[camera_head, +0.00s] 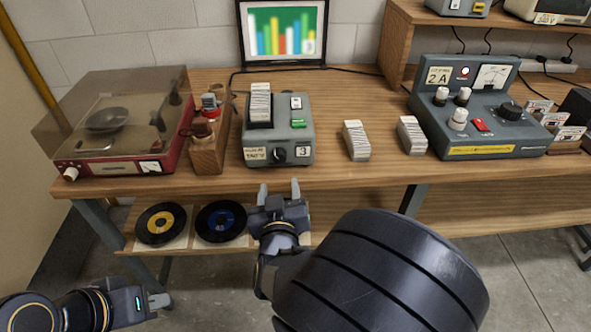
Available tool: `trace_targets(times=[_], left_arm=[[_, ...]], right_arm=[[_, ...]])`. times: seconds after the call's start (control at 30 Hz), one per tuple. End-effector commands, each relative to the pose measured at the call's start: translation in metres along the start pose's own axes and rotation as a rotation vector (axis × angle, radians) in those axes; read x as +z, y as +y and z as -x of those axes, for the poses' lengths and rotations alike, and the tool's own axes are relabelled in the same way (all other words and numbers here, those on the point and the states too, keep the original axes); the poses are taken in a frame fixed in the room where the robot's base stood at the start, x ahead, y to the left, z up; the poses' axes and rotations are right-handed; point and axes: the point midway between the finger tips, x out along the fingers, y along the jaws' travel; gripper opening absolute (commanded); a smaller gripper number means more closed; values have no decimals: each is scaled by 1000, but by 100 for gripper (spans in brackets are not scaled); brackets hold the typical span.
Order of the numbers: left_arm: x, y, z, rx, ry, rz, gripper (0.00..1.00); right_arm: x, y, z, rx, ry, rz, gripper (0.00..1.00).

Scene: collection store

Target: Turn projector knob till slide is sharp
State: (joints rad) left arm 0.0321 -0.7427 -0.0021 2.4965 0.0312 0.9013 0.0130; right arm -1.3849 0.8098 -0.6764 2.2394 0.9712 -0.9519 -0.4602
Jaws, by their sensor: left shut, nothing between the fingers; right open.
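The grey slide projector (303,135) stands on the wooden bench with a stack of slides (261,102) upright in its top. Its dark round knob (279,155) is on the front face, beside a label reading 3. The screen (283,33) behind it shows a coloured bar chart on green, with soft edges. My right gripper (280,188) is open and empty, fingers pointing at the projector front, just below and apart from the knob. My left gripper (161,299) is shut and empty, low at the left, away from the bench.
A red record player (110,165) and a wooden rack (208,158) stand left of the projector. Two slide stacks (356,141) (412,135) and a grey control box (480,125) stand to the right. Records (160,223) lie on the shelf below the bench edge.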

Motion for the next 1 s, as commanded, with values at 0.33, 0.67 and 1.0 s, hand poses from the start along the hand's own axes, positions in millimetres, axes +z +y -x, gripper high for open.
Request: trace_targets(times=[0.33, 0.67, 1.0], left_arm=[[2, -2, -4, 0, 0, 0, 0], [2, -2, -4, 0, 0, 0, 0], [2, -2, -4, 0, 0, 0, 0]], right_arm=[[-16, -5, -13, 58, 126, 76, 51], [-22, -3, -61, 54, 124, 75, 51], [-23, -3, -69, 52, 123, 74, 51]])
